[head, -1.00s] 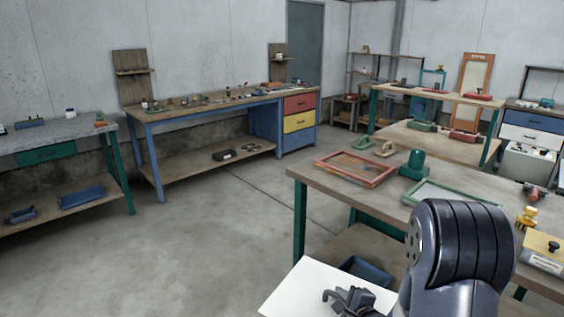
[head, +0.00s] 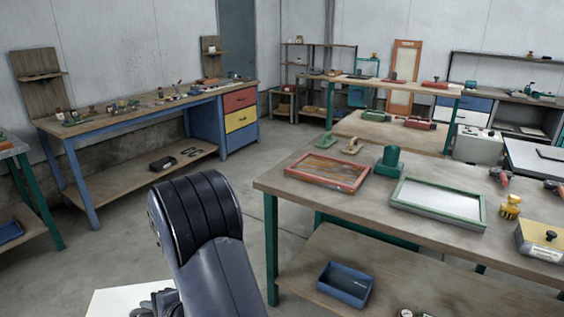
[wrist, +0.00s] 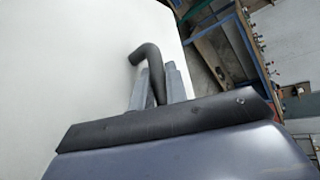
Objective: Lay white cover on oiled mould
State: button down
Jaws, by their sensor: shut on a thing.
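The white cover (head: 108,302) is a flat white board, partly cut off at the bottom of the head view. It fills much of the wrist view (wrist: 70,70). My gripper (wrist: 158,84) is shut on its dark bent handle (wrist: 147,55). In the head view my gripper (head: 160,304) is low, left of the near bench and partly cut off. On that bench lie a red-framed tray (head: 327,186) with a brownish inside and a green-framed tray (head: 437,220) with a pale grey inside. I cannot tell which one is the oiled mould. The cover is apart from both.
The near wooden bench (head: 300,205) also holds a green pot-like tool (head: 390,162), a yellow knobbed piece (head: 511,206) and a yellow-topped box (head: 540,240). A blue bin (head: 345,284) is on its lower shelf. Open floor (head: 110,245) lies left, before a blue workbench (head: 130,118).

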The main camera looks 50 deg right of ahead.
aim_at(329, 168)
jog(key=i+j+z, duration=0.1)
jog(key=i+z, duration=0.35)
jog(key=i+j+z, duration=0.2)
jog(key=i+z, duration=0.15)
jog(key=z, duration=0.15)
jog(key=i+j+z, duration=0.45)
jog(key=k+l, duration=0.05)
jog(key=k, duration=0.05)
